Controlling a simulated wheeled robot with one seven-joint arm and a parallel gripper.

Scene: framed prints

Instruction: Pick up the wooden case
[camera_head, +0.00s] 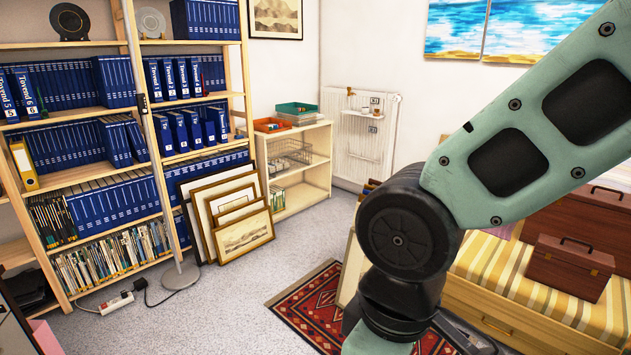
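A brown wooden case (569,266) with a dark handle on its lid sits on the yellow-striped cover of a low wooden bed or bench (510,320) at the right. Its lid looks closed. Another, larger brown case (585,218) stands behind it, partly hidden by my arm. My green and black arm crosses the right side of the picture, left of and in front of the wooden case. The fingertips of my gripper are not visible; the arm runs off the bottom edge.
Bookshelves (75,180) full of blue binders line the left wall. A red patterned rug (318,300) lies on the floor. A lamp base (180,277) and power strip (116,303) are at the left.

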